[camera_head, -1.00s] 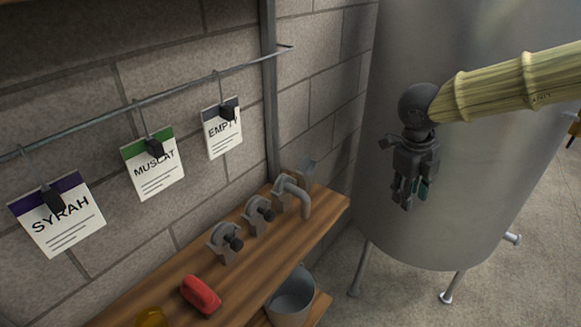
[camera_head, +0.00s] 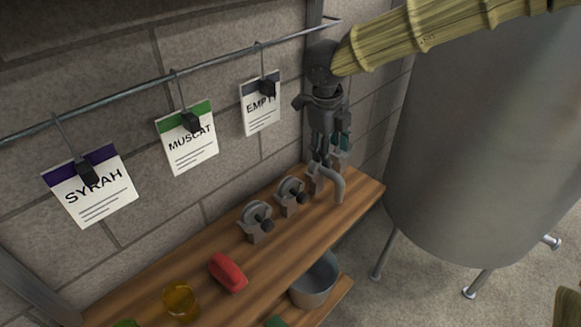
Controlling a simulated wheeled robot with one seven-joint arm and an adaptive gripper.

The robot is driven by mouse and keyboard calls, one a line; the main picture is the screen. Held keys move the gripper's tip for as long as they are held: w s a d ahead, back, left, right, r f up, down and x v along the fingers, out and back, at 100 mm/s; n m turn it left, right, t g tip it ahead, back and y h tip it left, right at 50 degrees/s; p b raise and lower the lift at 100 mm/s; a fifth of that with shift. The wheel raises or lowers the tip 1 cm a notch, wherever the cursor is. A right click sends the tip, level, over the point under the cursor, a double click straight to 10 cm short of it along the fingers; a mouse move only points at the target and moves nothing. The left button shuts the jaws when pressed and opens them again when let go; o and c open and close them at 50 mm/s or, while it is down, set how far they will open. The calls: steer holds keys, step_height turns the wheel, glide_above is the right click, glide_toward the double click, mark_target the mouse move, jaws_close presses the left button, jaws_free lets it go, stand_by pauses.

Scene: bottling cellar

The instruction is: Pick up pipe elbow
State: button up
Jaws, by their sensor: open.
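The pipe elbow (camera_head: 338,186) is a grey bent tube at the far right end of the wooden shelf (camera_head: 365,193), its open end curving down toward the shelf's front. My gripper (camera_head: 325,158) is open and points down just above and behind the elbow. Its fingertips overlap the elbow's back part in the picture; I cannot tell whether they touch it. The part of the elbow behind the fingers is partly hidden.
Two grey clamps (camera_head: 256,222) (camera_head: 291,196) stand left of the elbow. A red object (camera_head: 228,272) and a yellow one (camera_head: 180,301) lie nearer. A metal bucket (camera_head: 315,282) is below. A steel tank (camera_head: 480,150) stands right. Tags hang from a rail (camera_head: 140,88) behind.

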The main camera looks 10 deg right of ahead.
mark_target(331, 172)
steer(key=f, duration=0.3)
steer(key=f+p, duration=0.1)
steer(key=shift+w+d+f, duration=0.25)
steer(key=shift+w+f, duration=0.05)
steer(key=shift+w, duration=0.1)
steer(key=shift+s+f, duration=0.1)
steer(key=shift+f, duration=0.3)
steer(key=shift+w+d+f+p, duration=0.2)
steer(key=shift+f+p, duration=0.1)
steer(key=shift+f, duration=0.55)
steer(key=shift+w+d+f+p, duration=0.15)
steer(key=shift+f+p, duration=0.1)
steer(key=shift+f, duration=0.55)
steer(key=shift+w+d+f+p, duration=0.1)
steer(key=shift+d+f+p, duration=0.15)
steer(key=shift+f, duration=0.6)
jaws_close()
steer(key=shift+s, duration=0.1)
